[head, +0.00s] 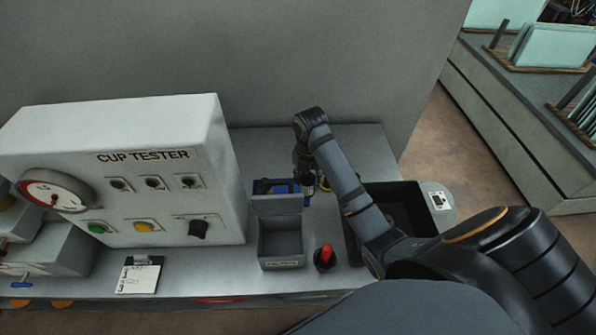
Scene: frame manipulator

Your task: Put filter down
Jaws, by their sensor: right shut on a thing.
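My right gripper (308,186) points down at the back of the bench, just right of a blue holder (270,187). It is shut on the filter, which is too small and too much covered by the fingers to make out its shape or whether it touches anything below. An open grey box (282,262) with a raised lid and a label on its front stands in front of the holder. What lies inside the box is not clear. My left gripper is not in view.
The white cup tester (140,190) with a dial and knobs fills the left. A red-topped object (325,256) stands right of the grey box. A dark bin (412,207) is beyond my right forearm. A notepad (138,278) lies at the front edge.

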